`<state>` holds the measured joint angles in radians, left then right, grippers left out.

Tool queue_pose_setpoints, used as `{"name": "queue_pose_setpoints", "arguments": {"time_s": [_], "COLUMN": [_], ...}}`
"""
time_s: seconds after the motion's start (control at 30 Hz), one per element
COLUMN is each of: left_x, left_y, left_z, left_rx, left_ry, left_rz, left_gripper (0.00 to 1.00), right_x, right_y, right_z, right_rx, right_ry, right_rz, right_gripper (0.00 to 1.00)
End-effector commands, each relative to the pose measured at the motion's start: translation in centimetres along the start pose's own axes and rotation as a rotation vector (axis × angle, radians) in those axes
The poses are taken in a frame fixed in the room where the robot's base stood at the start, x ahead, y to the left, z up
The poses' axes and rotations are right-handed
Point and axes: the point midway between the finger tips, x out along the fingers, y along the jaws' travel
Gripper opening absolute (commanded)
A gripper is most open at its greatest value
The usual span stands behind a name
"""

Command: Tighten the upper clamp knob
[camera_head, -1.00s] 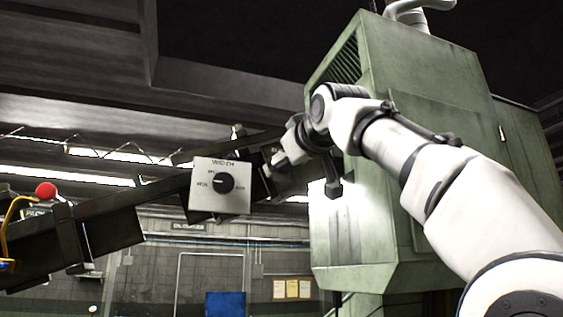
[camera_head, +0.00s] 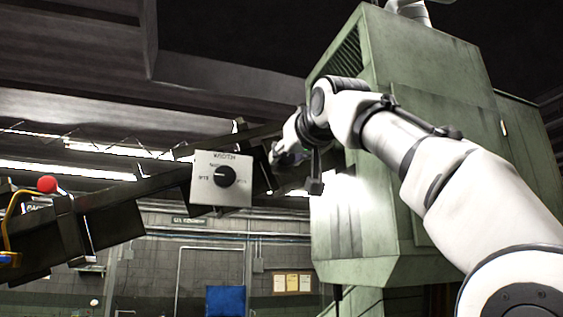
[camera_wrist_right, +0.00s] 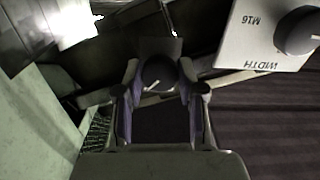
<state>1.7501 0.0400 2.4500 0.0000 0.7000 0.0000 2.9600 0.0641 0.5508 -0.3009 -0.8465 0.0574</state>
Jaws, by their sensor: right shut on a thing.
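In the right wrist view, a dark round knob (camera_wrist_right: 158,73) with a white pointer line sits between the two fingertips of my right gripper (camera_wrist_right: 160,88). The gripper is shut on this knob, with one finger on each side. In the head view my right gripper (camera_head: 274,160) is at the dark slanted beam, right of the width panel; the knob there is too dark and covered to make out. My left gripper is not in view.
A pale width panel (camera_head: 205,197) with a black dial (camera_head: 224,176) is on the beam, just left of my right gripper. A green machine cabinet (camera_head: 440,75) stands close behind my right arm. A red ball knob (camera_head: 47,184) is at far left.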

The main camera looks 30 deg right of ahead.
Motion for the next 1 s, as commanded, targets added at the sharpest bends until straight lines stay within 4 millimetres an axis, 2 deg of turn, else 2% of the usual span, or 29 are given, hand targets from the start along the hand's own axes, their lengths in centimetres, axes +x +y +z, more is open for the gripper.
{"name": "queue_pose_setpoints", "arguments": {"time_s": [0.13,0.37,0.53,0.6,0.77,0.8,0.87,0.9,1.0], "left_x": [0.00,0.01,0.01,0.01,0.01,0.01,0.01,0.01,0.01], "left_y": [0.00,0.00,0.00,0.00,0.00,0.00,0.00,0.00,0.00], "left_z": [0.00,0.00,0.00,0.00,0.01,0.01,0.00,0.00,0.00], "left_rx": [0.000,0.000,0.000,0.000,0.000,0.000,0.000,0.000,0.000], "left_ry": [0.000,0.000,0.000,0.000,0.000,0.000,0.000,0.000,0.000], "left_rz": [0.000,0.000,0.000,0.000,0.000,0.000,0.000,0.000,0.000], "left_gripper": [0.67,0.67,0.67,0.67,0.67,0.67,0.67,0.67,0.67], "right_x": [0.00,0.00,0.00,0.00,0.01,0.01,0.01,0.01,0.00], "right_y": [-0.01,-0.01,-0.02,-0.02,-0.02,-0.02,-0.02,-0.02,-0.02], "right_z": [0.00,0.01,0.01,0.01,0.02,0.02,0.02,0.02,0.02], "right_rx": [-0.268,-0.505,-0.809,-0.871,-0.883,-0.883,-0.882,-0.882,-0.881], "right_ry": [0.000,0.000,0.000,0.000,0.000,0.000,0.000,0.000,0.000], "right_rz": [0.000,0.000,0.000,0.000,0.000,-0.001,-0.001,0.000,0.000], "right_gripper": [0.00,0.00,0.00,0.00,0.00,0.45,0.67,0.71,0.71]}}
